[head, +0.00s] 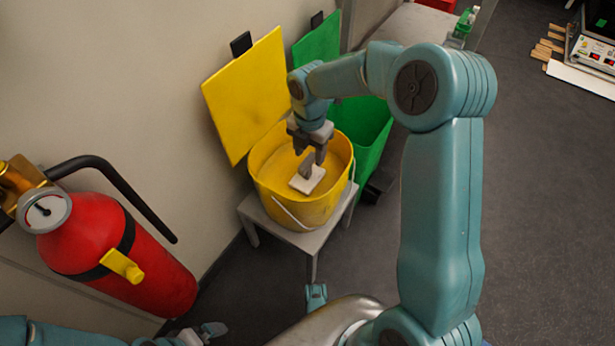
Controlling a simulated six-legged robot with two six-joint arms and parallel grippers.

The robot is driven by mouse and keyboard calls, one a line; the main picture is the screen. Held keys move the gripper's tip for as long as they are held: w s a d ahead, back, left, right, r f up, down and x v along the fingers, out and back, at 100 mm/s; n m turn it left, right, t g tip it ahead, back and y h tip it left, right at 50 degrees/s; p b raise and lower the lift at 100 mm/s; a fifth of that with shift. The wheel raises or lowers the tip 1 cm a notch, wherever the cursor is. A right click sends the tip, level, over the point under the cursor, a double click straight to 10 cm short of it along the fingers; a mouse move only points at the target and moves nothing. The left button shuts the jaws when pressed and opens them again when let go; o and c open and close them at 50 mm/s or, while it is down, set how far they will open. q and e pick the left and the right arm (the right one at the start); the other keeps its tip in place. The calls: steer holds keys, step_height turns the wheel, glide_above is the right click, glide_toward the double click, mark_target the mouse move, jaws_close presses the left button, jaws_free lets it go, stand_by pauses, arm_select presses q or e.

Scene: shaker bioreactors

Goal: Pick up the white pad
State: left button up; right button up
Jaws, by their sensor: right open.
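The white pad (305,183) lies inside the yellow bucket (292,211), with a small grey upright piece (308,166) on top of it. My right gripper (310,153) points down into the bucket from above, directly over the pad. Its jaws are open, with the fingertips close to the grey piece. I cannot tell whether they touch it. Part of my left gripper (211,330) shows low at the bottom left, far from the bucket, and its jaws are unclear.
The bucket stands on a small grey stool (317,244) by the wall. A yellow panel (245,95) rises behind it. A green bin (370,140) stands close on the right. A red fire extinguisher (120,245) is at the left. The dark floor at right is mostly clear.

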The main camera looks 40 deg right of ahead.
mark_target(307, 160)
steer(key=f+b, duration=0.2)
steer(key=f, duration=0.1)
steer(key=f+b, duration=0.1)
steer(key=f, duration=0.1)
steer(key=shift+w+a+f, duration=0.1)
steer(key=shift+w+f, duration=0.15)
steer(key=shift+w, duration=0.1)
steer(key=shift+r, duration=0.1)
steer(key=shift+c, duration=0.3)
jaws_close()
step_height(307, 160, up, 20)
steer(key=p, duration=0.8)
